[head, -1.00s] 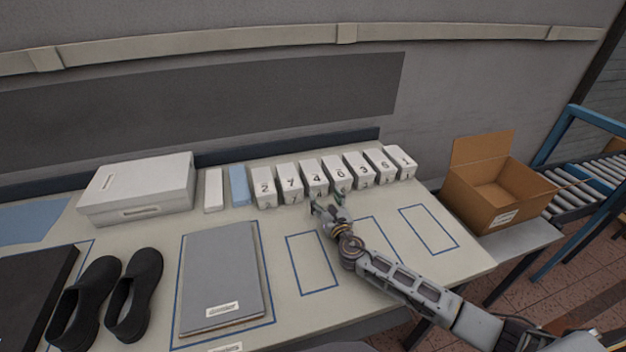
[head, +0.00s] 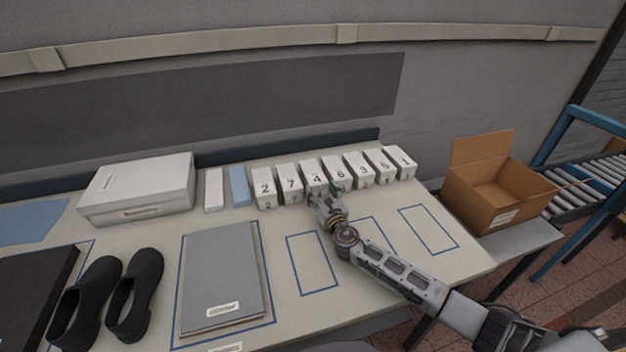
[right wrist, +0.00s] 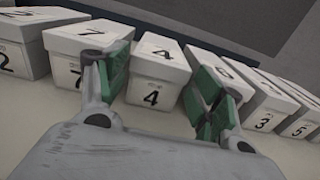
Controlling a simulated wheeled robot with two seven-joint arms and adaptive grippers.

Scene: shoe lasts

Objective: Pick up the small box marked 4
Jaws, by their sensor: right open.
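The small white box marked 4 (head: 313,174) stands in a row of numbered boxes at the back of the table. In the right wrist view the box marked 4 (right wrist: 158,75) lies between and beyond my two green-padded fingers. My right gripper (head: 323,197) is open, in front of this box and close to it; in the wrist view its fingers (right wrist: 160,98) spread to either side of the box, and I cannot tell if they touch it. The gripper hides the box's lower front in the head view. My left gripper is not in view.
The box marked 7 (head: 287,177) stands close on the left, and the box marked 6 (head: 337,172) close on the right. An open cardboard box (head: 480,208) stands at the right. A grey folder (head: 220,275) and black shoes (head: 135,297) lie at the front left.

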